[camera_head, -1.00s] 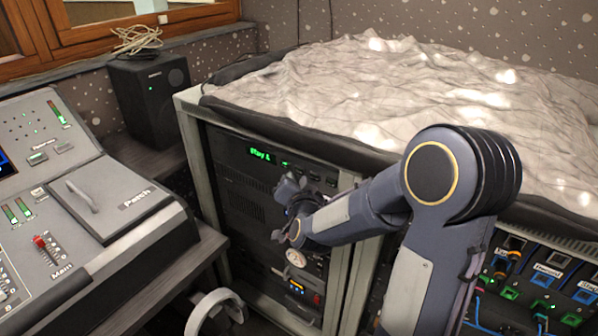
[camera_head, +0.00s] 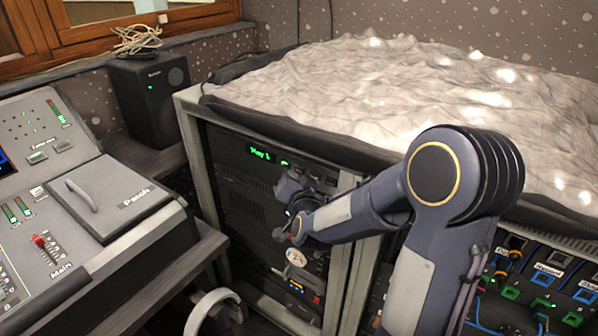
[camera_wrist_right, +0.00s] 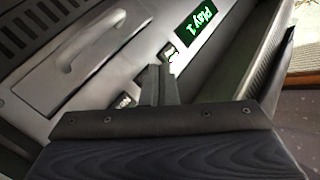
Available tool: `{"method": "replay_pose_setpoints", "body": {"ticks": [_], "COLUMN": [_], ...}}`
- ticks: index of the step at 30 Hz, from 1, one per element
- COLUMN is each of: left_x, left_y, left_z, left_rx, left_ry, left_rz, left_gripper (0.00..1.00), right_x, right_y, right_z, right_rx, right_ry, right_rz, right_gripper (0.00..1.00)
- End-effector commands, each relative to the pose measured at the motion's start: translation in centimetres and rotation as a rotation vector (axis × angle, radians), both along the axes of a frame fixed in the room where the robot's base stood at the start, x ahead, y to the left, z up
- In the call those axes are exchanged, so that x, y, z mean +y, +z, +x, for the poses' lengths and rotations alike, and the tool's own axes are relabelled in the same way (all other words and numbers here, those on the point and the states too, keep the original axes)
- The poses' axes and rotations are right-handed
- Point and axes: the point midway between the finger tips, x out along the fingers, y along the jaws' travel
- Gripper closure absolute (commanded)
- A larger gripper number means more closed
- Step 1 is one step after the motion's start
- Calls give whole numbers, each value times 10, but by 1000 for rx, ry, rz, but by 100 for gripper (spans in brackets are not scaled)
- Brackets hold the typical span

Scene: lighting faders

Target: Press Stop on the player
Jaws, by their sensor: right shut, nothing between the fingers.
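The player is a dark unit at the top of the rack, and its green display (camera_head: 262,153) reads "Play 1". The display also shows in the right wrist view (camera_wrist_right: 201,29), beside small lit buttons (camera_wrist_right: 169,52). My right gripper (camera_head: 281,186) is at the player's front, below and right of the display. In the right wrist view its shut fingers (camera_wrist_right: 156,75) point at the panel near the buttons, with nothing held. The fingertips hide part of the button row, and I cannot tell whether they touch a button. No Stop label is readable. My left gripper is not in view.
A mixing desk (camera_head: 120,240) stands at left with a black speaker (camera_head: 150,98) behind it. A crumpled grey cover (camera_head: 400,85) lies on the rack top. A patch panel with cables (camera_head: 540,285) is at lower right. Headphones (camera_head: 212,305) hang below the desk edge.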

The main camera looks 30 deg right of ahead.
Motion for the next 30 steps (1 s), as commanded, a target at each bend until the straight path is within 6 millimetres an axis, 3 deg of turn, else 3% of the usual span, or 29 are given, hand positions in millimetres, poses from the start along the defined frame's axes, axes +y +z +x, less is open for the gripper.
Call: {"method": "replay_pose_setpoints", "body": {"ticks": [30], "left_x": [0], "left_y": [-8], "left_z": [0], "left_rx": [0], "left_ry": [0], "left_rz": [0], "left_gripper": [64], "right_x": [-10], "right_y": [0], "right_z": [4], "right_rx": [-2], "right_ry": [-3], "right_rz": [0], "right_gripper": [100]}}
